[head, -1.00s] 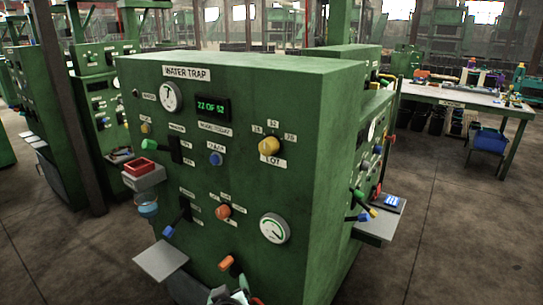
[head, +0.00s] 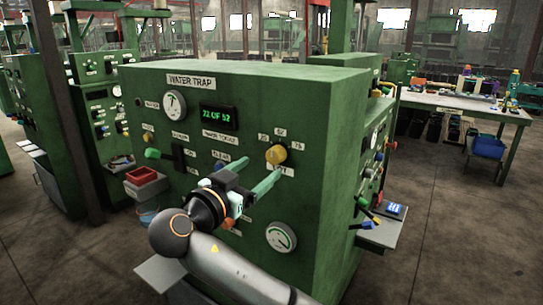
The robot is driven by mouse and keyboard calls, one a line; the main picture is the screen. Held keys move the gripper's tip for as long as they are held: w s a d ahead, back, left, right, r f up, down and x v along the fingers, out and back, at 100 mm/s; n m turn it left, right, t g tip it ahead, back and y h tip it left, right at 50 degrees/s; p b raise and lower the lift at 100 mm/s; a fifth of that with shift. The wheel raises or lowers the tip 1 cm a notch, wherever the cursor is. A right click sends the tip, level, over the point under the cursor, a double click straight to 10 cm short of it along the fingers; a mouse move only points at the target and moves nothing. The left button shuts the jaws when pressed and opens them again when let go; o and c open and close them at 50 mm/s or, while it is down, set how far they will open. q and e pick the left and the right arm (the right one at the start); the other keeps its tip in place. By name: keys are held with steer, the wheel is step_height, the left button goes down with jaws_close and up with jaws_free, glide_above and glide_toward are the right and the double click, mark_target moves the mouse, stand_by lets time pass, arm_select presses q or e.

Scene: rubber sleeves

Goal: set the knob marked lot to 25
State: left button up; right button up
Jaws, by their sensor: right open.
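The yellow knob (head: 277,154) is on the upper right of the front face of the green WATER TRAP cabinet (head: 330,105). Small number plates stand in an arc above it, and their print is too small to read surely. The LOT plate below it is partly covered by a gripper finger. I cannot tell which number the knob points at. My right gripper (head: 263,165) is open, its two green fingers reaching toward the panel just left of and below the knob. No contact with the knob shows. My left gripper is out of view.
A round gauge (head: 174,105) and a lit display (head: 219,116) sit left of the knob, a lower gauge (head: 281,236) below. My right arm hides the lower middle controls.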

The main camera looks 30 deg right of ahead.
mark_target(273, 159)
steer(key=p+x, duration=0.1)
steer(key=x, duration=0.5)
steer(key=shift+w+d, duration=0.2)
steer(key=shift+d, duration=0.15)
jaws_close()
stand_by(0.3)
